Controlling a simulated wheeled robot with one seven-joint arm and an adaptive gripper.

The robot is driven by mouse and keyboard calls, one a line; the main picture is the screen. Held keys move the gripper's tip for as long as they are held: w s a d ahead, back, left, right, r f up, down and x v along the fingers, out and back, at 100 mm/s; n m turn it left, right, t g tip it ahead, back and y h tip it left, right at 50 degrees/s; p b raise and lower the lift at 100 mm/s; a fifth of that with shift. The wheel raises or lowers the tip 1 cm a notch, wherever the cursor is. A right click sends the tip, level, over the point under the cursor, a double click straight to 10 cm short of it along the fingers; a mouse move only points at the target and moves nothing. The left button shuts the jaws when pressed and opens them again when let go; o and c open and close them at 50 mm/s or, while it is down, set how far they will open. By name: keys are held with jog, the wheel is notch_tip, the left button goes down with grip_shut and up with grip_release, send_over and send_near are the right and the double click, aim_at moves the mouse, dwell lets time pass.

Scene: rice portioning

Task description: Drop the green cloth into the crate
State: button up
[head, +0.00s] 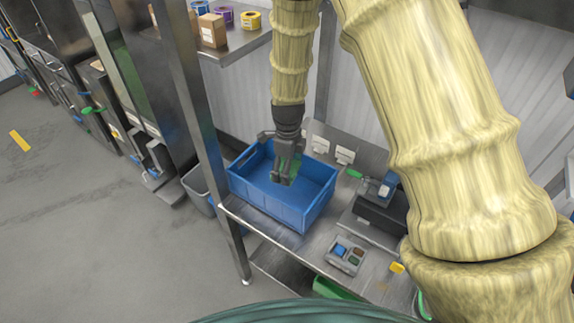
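The blue crate (268,204) stands at the left end of the steel bench, open side up. My gripper (283,178) points down over the crate's opening. A small piece of the green cloth (296,165) shows between and beside the fingers, so the gripper appears shut on it. Most of the cloth is hidden by the fingers. I cannot tell how high the fingertips are above the crate floor. The visible floor of the crate looks bare.
A small tray with coloured compartments (345,254) and a dark device (377,215) stand right of the crate on the bench (290,243). A steel post (210,150) rises at the left. A shelf with a cardboard box (212,30) and tape rolls is above. A grey bin (197,184) stands left.

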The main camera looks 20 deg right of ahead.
jog(key=shift+w+a+f, duration=0.1)
jog(key=shift+w+f, duration=0.05)
jog(key=o, duration=0.8)
jog(key=shift+r, duration=0.35)
notch_tip(320, 180, up, 12)
jog(key=shift+f, duration=0.25)
